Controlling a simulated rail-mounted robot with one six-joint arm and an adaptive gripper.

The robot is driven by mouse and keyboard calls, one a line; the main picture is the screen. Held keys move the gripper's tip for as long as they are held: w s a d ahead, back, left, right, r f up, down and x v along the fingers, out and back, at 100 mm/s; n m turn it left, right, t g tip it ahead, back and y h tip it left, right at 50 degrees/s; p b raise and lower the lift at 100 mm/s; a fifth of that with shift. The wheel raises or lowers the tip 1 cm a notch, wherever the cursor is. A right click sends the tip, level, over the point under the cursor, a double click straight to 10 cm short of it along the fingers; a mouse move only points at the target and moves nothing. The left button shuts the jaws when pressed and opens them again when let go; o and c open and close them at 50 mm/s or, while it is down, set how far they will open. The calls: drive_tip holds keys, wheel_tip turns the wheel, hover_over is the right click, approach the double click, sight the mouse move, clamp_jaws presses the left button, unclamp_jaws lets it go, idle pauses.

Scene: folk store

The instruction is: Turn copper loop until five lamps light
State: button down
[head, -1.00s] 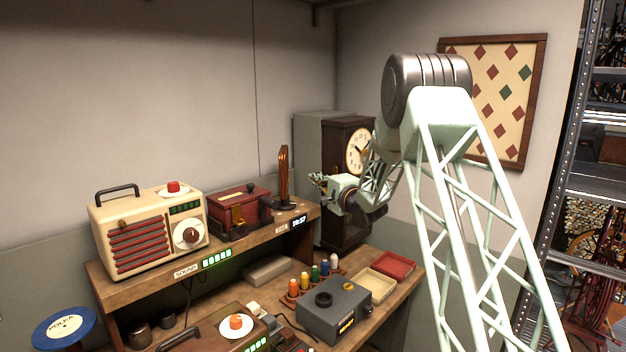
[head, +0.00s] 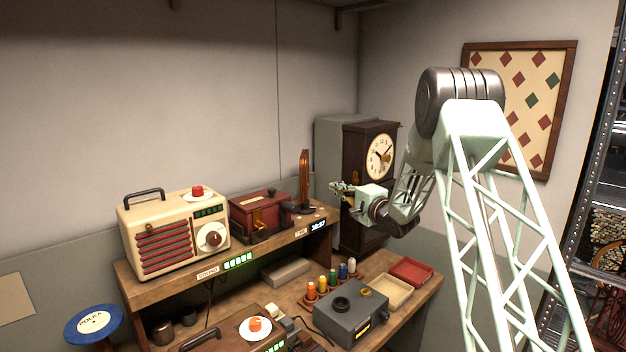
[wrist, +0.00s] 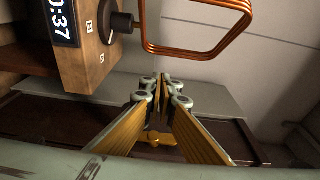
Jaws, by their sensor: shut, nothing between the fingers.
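The copper loop (head: 304,170) stands upright at the right end of the upper shelf, on a dark base. In the wrist view the copper loop (wrist: 147,27) is a rounded frame of several parallel tubes, joined to a dark knob on a wooden block. My gripper (head: 335,187) is just right of the loop in the head view, apart from it. In the wrist view my gripper (wrist: 159,80) is shut and empty, below the loop. The cream radio's lamp panel (head: 209,211) looks dim.
A cream radio (head: 160,245) and red box (head: 257,216) stand left of the loop. A clock (head: 368,180) stands behind my gripper. A lit digital display (head: 318,226) is on the shelf edge. Below are a grey box (head: 350,315), colored spools (head: 322,285) and trays (head: 393,292).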

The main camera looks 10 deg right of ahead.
drive_tip(key=shift+w, duration=0.1)
drive_tip(key=s+a+x, duration=0.1)
drive_tip(key=a+x, duration=0.1)
drive_tip(key=x, duration=1)
drive_tip(key=shift+w+a+p, duration=0.25)
drive_tip(key=shift+a+p, duration=0.2)
drive_tip(key=shift+a, duration=0.1)
idle(0.3)
drive_tip(key=shift+w+a+r, duration=0.1)
drive_tip(key=shift+w+a, duration=0.35)
drive_tip(key=shift+a, duration=0.3)
